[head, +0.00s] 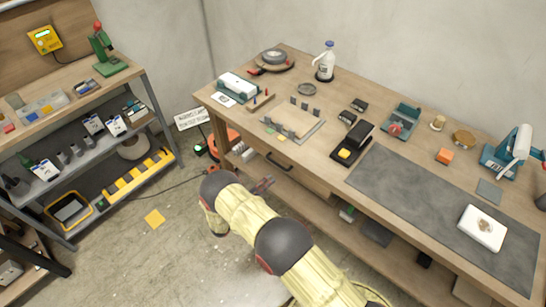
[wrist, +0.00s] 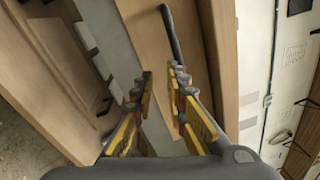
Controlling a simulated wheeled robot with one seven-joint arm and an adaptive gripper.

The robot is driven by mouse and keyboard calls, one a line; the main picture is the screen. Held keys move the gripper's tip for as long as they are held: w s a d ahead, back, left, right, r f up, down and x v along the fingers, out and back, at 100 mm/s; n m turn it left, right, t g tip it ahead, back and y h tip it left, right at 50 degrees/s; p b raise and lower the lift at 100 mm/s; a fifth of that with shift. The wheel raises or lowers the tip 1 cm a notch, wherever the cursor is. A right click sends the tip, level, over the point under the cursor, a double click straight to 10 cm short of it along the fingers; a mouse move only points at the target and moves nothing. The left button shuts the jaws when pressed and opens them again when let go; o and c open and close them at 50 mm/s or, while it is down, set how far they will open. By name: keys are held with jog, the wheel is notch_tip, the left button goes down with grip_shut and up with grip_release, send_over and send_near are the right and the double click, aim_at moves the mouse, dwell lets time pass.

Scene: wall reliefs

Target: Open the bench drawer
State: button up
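The bench drawer (head: 305,178) is a wooden front under the bench top at its left part, and it looks shut. Its dark bar handle (head: 279,162) runs along the front. In the wrist view the handle (wrist: 171,36) rises from between the fingertips towards the top of the picture, in front of a wooden panel (wrist: 146,32). My gripper (head: 264,185) is just below and in front of the handle. In the wrist view my gripper (wrist: 160,82) is open, its yellow-sided fingers apart. Whether a finger touches the handle I cannot tell.
The workbench (head: 330,165) carries tools, a bottle (head: 325,61), a grey mat (head: 430,205) and a white tablet (head: 483,227). A lower shelf (head: 370,240) runs beneath. A shelf unit (head: 80,150) stands at left.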

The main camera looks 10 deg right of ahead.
aim_at(276, 163)
jog(key=shift+w+d+r+n+t+b, duration=0.15)
jog(key=shift+w+d+r+n+t, duration=0.1)
jog(key=shift+w+d+r+n, duration=0.55)
jog(key=shift+w+d+r+n+t+b, duration=0.2)
jog(key=shift+w+d+r+n, duration=0.3)
jog(key=shift+w+d, duration=0.5)
jog(key=shift+w+d+r+n+t+b, duration=0.1)
jog(key=shift+w+d+r+n+t, duration=0.15)
jog(key=shift+w+d+r+n, duration=0.65)
jog(key=shift+w+a+f+m, duration=0.2)
jog(key=shift+m, duration=0.1)
jog(key=shift+c, duration=1.1)
grip_shut()
